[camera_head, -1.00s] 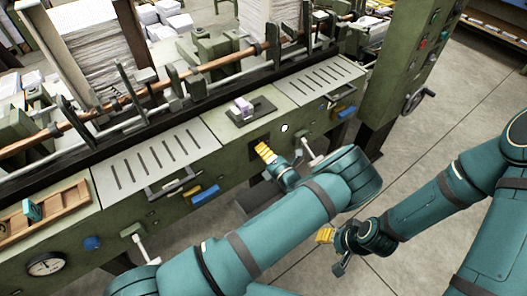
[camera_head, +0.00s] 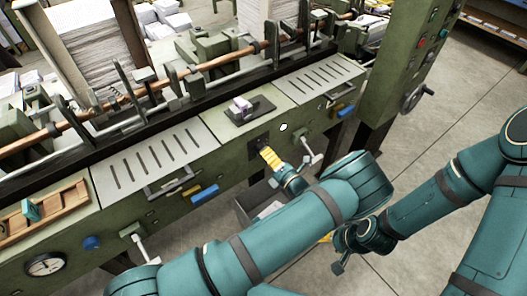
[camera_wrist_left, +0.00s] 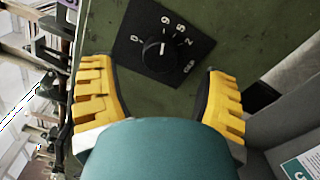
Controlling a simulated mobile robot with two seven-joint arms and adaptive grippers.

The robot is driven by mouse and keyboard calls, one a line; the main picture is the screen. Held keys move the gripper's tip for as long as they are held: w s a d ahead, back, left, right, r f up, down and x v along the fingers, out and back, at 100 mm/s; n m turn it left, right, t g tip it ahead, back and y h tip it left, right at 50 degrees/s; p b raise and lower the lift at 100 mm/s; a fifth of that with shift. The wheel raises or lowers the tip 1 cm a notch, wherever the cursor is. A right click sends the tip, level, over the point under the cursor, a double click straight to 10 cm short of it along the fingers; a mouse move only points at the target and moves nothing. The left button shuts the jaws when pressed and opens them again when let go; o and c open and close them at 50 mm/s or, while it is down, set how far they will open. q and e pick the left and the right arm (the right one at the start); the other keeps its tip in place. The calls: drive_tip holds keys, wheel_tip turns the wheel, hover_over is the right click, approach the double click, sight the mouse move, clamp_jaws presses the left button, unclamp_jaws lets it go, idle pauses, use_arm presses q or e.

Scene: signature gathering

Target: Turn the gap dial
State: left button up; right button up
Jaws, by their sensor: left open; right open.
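The gap dial (camera_wrist_left: 153,48) is a dark round knob with a pale pointer line on a black square plate marked with white numbers. The dial plate (camera_head: 259,141) also shows on the green machine front in the head view, partly covered by my left gripper. My left gripper (camera_head: 267,154) is open in front of it. In the left wrist view its yellow fingers (camera_wrist_left: 160,70) are spread wide, with the dial between and beyond them, and nothing is held. My right gripper (camera_head: 332,247) is low at the right, away from the machine, its fingers mostly hidden by my arm.
A grey bin (camera_head: 246,213) stands below. The floor at the right is clear.

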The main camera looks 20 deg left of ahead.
use_arm(q)
drive_tip(key=v, duration=0.3)
drive_tip(key=shift+s+d, duration=0.2)
idle(0.3)
